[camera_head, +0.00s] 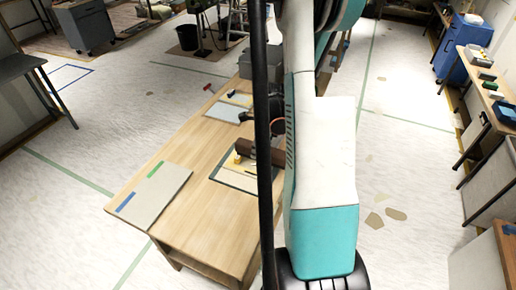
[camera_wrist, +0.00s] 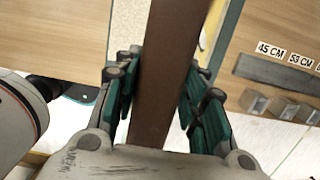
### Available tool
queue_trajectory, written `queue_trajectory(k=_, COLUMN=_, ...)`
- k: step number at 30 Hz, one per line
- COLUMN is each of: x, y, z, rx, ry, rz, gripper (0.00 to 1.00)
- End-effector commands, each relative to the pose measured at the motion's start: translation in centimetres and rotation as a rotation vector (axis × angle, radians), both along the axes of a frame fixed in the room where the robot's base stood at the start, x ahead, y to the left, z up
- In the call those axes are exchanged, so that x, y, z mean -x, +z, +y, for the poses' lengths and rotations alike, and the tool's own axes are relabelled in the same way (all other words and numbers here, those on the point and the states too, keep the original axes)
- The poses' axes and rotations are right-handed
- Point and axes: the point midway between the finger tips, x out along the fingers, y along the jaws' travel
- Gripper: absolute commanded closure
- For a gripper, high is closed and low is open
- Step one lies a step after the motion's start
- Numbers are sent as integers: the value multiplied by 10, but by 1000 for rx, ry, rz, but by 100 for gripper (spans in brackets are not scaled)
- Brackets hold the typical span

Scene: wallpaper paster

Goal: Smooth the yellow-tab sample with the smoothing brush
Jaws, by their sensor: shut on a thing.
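My gripper (camera_wrist: 162,100) is shut on a brown smoothing brush (camera_wrist: 168,60); the brush's long body runs up between the green fingers. In the head view the brush (camera_head: 246,147) is a dark brown block over a dark-edged pale sample board (camera_head: 226,180), partly hidden behind my arm. A yellow tab (camera_head: 236,157) shows beside the brush there. In the wrist view the pale speckled sample (camera_wrist: 130,30) lies beneath the brush, with a yellowish strip (camera_wrist: 209,32) to its right. I cannot tell whether the brush touches the sample.
A board with blue and green tabs (camera_head: 150,194) lies at the table's left. Another sample (camera_head: 228,112) lies further back, near a red-headed tool (camera_head: 208,87). A grey strip (camera_wrist: 272,72), labels "45 CM" and "53 CM" and metal blocks (camera_wrist: 285,107) lie right in the wrist view.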

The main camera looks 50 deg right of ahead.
Motion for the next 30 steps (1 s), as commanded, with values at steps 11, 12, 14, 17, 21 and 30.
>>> queue_trajectory(k=11, x=0, y=-10, z=0, rx=0, ry=1, rz=0, gripper=87)
queue_trajectory(k=12, x=0, y=-14, z=0, rx=0, ry=1, rz=0, gripper=87)
queue_trajectory(k=14, x=0, y=-20, z=0, rx=0, ry=1, rz=0, gripper=87)
queue_trajectory(k=17, x=-1, y=-32, z=0, rx=0, ry=1, rz=0, gripper=87)
queue_trajectory(k=21, x=0, y=-48, z=0, rx=0, ry=1, rz=0, gripper=87)
queue_trajectory(k=30, x=0, y=-65, z=0, rx=0, ry=1, rz=0, gripper=87)
